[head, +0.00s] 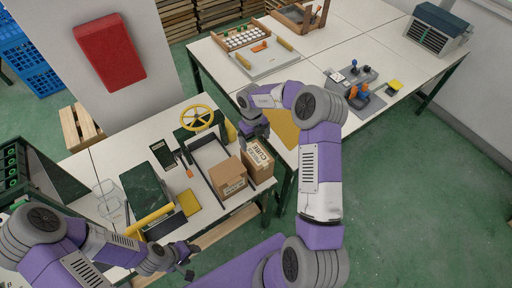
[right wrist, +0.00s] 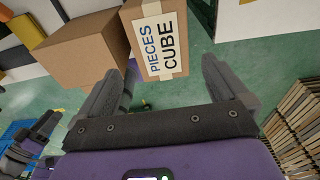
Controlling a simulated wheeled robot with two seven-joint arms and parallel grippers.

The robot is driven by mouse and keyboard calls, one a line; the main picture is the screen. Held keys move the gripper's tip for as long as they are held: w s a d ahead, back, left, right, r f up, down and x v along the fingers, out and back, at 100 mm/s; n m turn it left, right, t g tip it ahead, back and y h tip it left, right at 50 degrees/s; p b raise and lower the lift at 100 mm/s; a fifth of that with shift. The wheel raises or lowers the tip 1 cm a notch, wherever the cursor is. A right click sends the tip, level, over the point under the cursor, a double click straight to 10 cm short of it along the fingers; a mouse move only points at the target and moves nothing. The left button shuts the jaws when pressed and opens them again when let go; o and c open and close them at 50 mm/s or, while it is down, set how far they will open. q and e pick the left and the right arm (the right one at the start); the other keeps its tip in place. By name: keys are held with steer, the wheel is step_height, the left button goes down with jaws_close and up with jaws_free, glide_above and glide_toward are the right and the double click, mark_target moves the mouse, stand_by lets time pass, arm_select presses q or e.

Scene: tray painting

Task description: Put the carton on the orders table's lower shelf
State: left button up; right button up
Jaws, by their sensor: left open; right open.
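A tan carton (head: 260,160) with a white label reading PIECES CUBE stands upright on the white table (head: 213,208) at its right end. It also shows in the right wrist view (right wrist: 148,65), just beyond and between the fingertips. My right gripper (head: 262,138) is open and empty, close above the labelled carton; contact cannot be told. A plain brown carton (head: 226,180) stands beside it, and in the right wrist view (right wrist: 80,50) it lies to the left. My left gripper (head: 190,262) is open and empty near the table's front edge. A pale wooden lower shelf (head: 225,228) shows partly under the table.
A yellow handwheel (head: 197,118), a dark green machine (head: 148,190) and a clear container (head: 108,198) crowd the table. A second long white table (head: 310,62) holds trays and tools at the back. Green floor (head: 400,200) is clear to the right.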

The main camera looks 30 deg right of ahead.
steer(key=r, duration=0.4)
steer(key=shift+w, duration=0.25)
